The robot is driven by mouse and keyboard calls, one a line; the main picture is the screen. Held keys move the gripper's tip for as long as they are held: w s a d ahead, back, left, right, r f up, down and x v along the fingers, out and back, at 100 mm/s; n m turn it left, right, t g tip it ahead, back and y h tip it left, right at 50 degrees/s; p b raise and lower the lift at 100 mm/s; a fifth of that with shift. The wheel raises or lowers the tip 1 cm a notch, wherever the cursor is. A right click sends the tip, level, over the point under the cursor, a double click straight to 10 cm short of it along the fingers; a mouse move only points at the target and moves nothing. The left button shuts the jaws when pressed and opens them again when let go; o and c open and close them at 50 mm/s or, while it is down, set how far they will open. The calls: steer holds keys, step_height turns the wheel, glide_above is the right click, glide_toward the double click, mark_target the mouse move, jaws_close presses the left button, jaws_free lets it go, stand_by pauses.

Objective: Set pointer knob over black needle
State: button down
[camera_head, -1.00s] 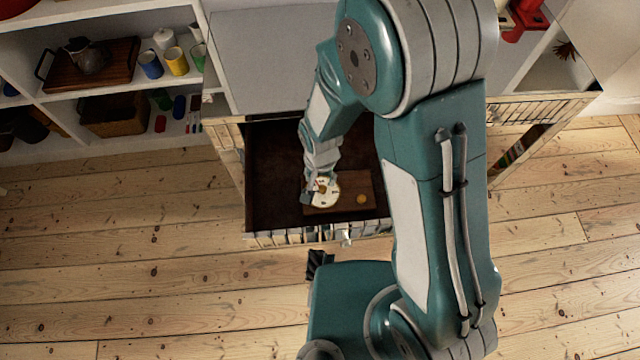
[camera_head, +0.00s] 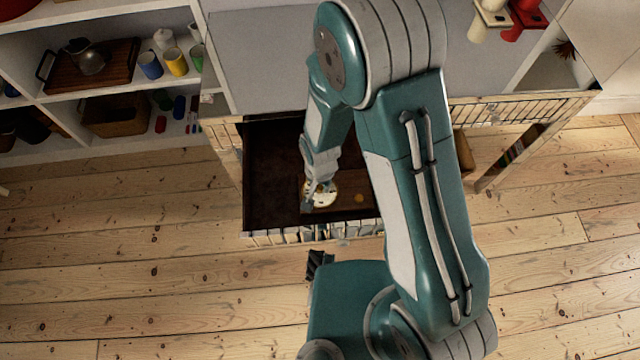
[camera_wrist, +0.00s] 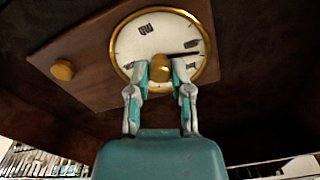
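The round dial (camera_wrist: 130,45) has a white face and a gold rim and is set on a brown wooden board (camera_wrist: 95,60). It also shows in the head view (camera_head: 326,200), partly behind my arm. The black needle (camera_wrist: 184,54) points right. The gold pointer knob (camera_wrist: 160,66) is at the dial's middle. My gripper (camera_wrist: 161,72) has one fingertip on each side of this knob, with no clear gap, so it looks shut on it. My gripper (camera_head: 318,196) is also over the dial in the head view. No gold pointer can be made out.
A second gold knob (camera_wrist: 63,70) is on the board, away from my fingers. The board lies inside a dark open drawer (camera_head: 270,175), whose walls are close around my arm. A shelf (camera_head: 110,90) with a tray and cups stands at the left. The floorboards (camera_head: 130,270) are clear.

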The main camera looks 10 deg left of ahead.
stand_by(0.3)
steer(key=n, duration=0.4)
steer(key=shift+n, duration=0.4)
steer(key=n, duration=0.5)
steer(key=shift+s, duration=0.1)
steer(key=shift+n, duration=0.3)
steer(key=c, duration=0.8)
jaws_free()
steer(key=shift+o, duration=1.3)
steer(key=shift+a+f, duration=0.1)
steer(key=shift+a, duration=0.1)
steer(key=shift+d, duration=0.1)
